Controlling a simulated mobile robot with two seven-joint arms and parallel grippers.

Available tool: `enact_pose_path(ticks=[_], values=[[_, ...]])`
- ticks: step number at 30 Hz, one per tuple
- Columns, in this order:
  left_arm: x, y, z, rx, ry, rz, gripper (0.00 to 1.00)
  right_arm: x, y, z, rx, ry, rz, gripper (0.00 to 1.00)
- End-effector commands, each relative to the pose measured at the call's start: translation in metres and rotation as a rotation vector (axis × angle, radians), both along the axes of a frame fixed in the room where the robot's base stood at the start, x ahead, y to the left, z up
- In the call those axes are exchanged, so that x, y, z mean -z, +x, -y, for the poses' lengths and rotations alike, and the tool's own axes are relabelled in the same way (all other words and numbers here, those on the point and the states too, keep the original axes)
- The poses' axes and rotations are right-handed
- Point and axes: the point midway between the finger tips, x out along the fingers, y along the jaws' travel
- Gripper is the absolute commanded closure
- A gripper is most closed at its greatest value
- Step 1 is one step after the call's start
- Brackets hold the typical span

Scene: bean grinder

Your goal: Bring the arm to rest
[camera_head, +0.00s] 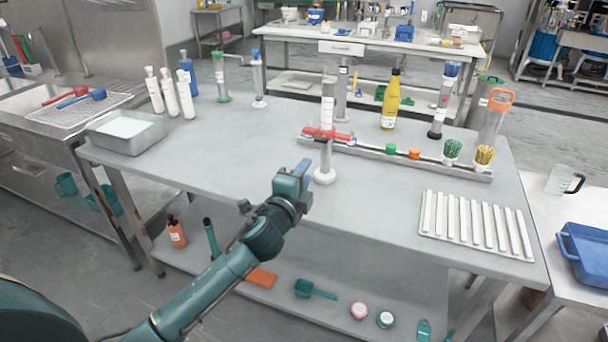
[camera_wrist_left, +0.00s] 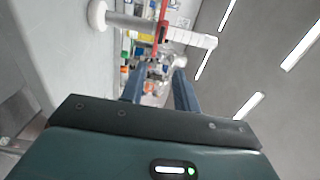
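My left arm (camera_head: 222,275) reaches up from the lower left in the head view. Its gripper (camera_head: 303,172) is above the near edge of the grey table (camera_head: 230,150), just left of and in front of a white-based grinder (camera_head: 325,177). In the left wrist view the two blue fingers of the left gripper (camera_wrist_left: 158,88) stand apart with nothing between them. The grinder shows there beyond the fingers, lying sideways in the picture, with its white round base (camera_wrist_left: 97,14). My right gripper is in neither view.
A red-handled tool (camera_head: 328,134) crosses the grinder's column. A rail (camera_head: 375,153) with small items and a yellow bottle (camera_head: 390,100) stand behind. A ribbed white tray (camera_head: 477,225) lies at right and a metal tray (camera_head: 127,133) at left. The table's left middle is clear.

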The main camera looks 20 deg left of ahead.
Motion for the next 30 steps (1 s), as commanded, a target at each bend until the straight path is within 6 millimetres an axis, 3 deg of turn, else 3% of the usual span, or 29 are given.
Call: enact_pose_path(ticks=[7, 11, 15, 21, 25, 30], values=[[0.007, -0.004, 0.002, 0.005, -0.026, -0.017, 0.69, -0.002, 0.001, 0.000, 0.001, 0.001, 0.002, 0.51], [0.044, -0.033, 0.013, 0.025, -0.190, -0.118, 0.69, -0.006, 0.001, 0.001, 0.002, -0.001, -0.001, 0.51], [0.105, -0.099, 0.031, 0.020, -0.536, -0.312, 0.69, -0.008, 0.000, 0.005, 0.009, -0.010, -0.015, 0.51], [0.163, -0.208, 0.051, -0.097, -1.057, -0.564, 0.69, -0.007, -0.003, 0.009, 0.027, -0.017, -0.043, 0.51], [0.178, -0.259, 0.058, -0.193, -1.293, -0.659, 0.69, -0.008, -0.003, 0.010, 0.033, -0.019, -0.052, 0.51], [0.185, -0.290, 0.061, -0.263, -1.438, -0.706, 0.69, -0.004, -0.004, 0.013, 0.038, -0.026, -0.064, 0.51]])
